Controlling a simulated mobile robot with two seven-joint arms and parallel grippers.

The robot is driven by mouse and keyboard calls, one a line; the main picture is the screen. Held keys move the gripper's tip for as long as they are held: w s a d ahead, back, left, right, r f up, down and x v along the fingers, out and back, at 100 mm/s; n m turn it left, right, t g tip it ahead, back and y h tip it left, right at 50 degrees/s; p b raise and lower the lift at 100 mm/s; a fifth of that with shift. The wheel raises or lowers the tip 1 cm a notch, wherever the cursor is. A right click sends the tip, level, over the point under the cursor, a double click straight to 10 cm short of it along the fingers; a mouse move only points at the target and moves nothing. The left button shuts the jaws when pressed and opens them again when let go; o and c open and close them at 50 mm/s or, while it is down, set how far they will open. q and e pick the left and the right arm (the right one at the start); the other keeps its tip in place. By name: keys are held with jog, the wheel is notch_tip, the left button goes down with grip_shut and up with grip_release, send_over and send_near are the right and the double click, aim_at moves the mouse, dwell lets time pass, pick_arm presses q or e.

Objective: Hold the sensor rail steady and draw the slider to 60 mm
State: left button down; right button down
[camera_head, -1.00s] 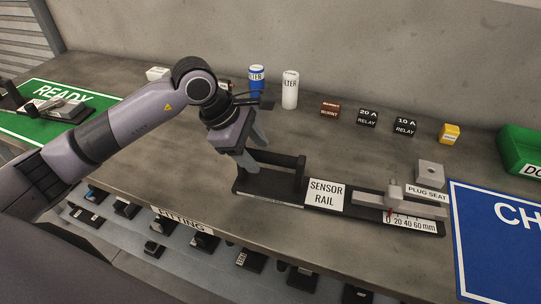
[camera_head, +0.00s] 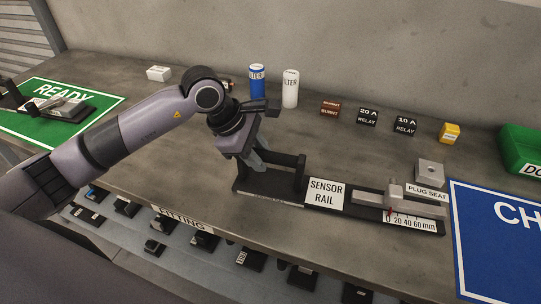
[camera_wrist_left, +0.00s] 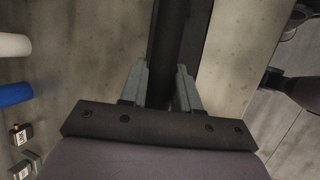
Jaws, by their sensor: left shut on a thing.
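The black sensor rail (camera_head: 276,191) lies on the bench, with a raised bar handle (camera_head: 285,160) at its left end and a white label (camera_head: 324,194) beside that. My left gripper (camera_head: 258,160) is shut on the bar handle. In the left wrist view its two grey fingers (camera_wrist_left: 161,75) stand on either side of the dark bar. The grey slider (camera_head: 396,190) is at the right part of the rail, with its red pointer near the 0 end of the white mm scale (camera_head: 410,222). My right gripper is not in view.
A plug seat block (camera_head: 429,173) stands close behind the slider. A blue mat (camera_head: 495,235) lies just right of the rail. Blue (camera_head: 257,82) and white (camera_head: 290,90) filters and several small relays stand along the back.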

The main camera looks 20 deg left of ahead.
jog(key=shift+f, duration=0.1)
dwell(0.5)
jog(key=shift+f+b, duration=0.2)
jog(key=shift+b, duration=0.1)
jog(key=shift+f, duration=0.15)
dwell(1.0)
